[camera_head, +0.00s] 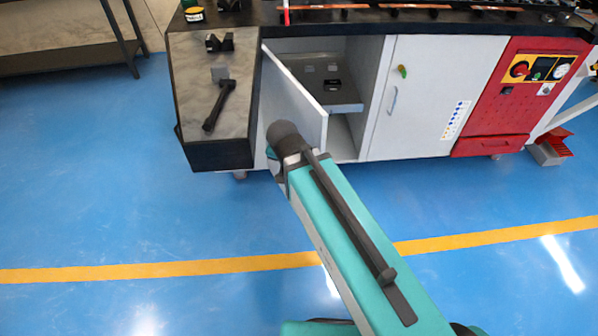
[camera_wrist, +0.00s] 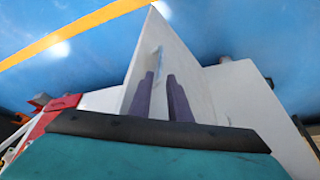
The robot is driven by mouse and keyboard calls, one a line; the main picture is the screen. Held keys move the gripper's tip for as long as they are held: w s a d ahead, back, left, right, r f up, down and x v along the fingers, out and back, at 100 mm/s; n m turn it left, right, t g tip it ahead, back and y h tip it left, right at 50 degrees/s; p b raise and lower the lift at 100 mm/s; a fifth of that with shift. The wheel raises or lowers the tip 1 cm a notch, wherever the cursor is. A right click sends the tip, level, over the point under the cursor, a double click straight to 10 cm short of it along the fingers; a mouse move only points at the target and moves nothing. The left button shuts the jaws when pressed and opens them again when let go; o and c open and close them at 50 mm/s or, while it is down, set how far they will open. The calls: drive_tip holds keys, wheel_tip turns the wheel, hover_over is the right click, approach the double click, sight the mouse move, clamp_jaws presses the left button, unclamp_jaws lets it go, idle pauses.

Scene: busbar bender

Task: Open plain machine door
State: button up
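The plain white door (camera_head: 297,98) at the left of the machine's cabinet stands swung outward, and the compartment (camera_head: 322,75) behind it shows. In the wrist view the door (camera_wrist: 185,60) stands up in front of my gripper, and a thin handle (camera_wrist: 158,62) seems to show on it. My gripper's two dark fingers (camera_wrist: 160,100) are at the door's face near that handle, with a narrow gap between them. Whether they hold the handle is unclear. In the head view the gripper is hidden behind my wrist and the door.
A second white door (camera_head: 427,97) with a handle and a yellow-green lock is closed to the right. A red control panel (camera_head: 515,95) is beyond it. A stone-topped block (camera_head: 212,90) with a black lever stands left. The blue floor (camera_head: 130,220) in front is clear.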

drive_tip(key=shift+v, duration=0.95)
